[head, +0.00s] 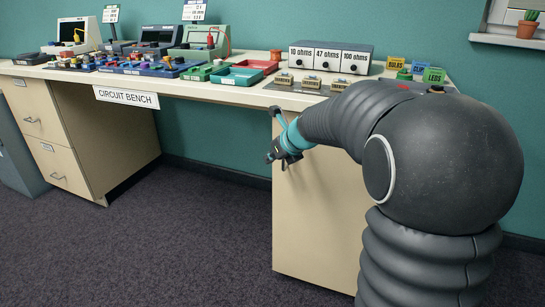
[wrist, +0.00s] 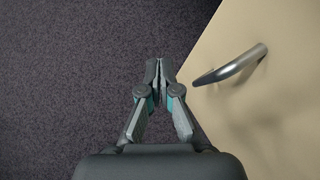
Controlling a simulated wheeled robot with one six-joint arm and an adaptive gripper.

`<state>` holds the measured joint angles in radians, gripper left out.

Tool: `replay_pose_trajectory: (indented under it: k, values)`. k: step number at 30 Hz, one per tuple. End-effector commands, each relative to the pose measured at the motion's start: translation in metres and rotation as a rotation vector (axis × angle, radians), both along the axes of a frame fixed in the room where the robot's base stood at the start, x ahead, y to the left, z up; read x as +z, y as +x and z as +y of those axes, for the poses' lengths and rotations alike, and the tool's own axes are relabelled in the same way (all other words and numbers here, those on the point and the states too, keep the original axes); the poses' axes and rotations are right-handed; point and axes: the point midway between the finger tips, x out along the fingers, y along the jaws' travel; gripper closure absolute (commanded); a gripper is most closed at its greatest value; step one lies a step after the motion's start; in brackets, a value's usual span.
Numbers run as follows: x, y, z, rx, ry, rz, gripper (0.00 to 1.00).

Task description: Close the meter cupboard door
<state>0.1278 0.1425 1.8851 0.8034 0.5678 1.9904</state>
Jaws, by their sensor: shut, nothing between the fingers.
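A pale cream panel, which looks like the cupboard door (head: 305,225), stands under the right part of the bench, partly behind my arm. I cannot tell how far it stands open; its hinge side is hidden. In the wrist view the pale door (wrist: 285,110) fills the right side and carries a curved metal handle (wrist: 235,66). My gripper (head: 271,159) is in front of the panel's upper left edge. In the wrist view my gripper (wrist: 158,63) is shut and empty. Its tips are left of the handle, beside the door's edge, and appear apart from the handle.
The bench top (head: 255,96) holds trays, a resistor box (head: 330,57) and small parts above my gripper. A drawer unit (head: 60,135) stands at the left, with open knee space between. Dark carpet (head: 180,250) lies clear in front.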

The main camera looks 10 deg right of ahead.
Motion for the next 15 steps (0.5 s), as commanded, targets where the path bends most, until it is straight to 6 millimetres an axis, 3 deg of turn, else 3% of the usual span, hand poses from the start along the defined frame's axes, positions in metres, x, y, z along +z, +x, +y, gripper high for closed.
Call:
replay_pose_trajectory:
  k: [9,15]
  values:
    - [0.001,-0.002,0.003,0.002,-0.001,0.0,1.0]
    - [0.002,-0.017,0.017,0.003,0.0,0.001,1.0]
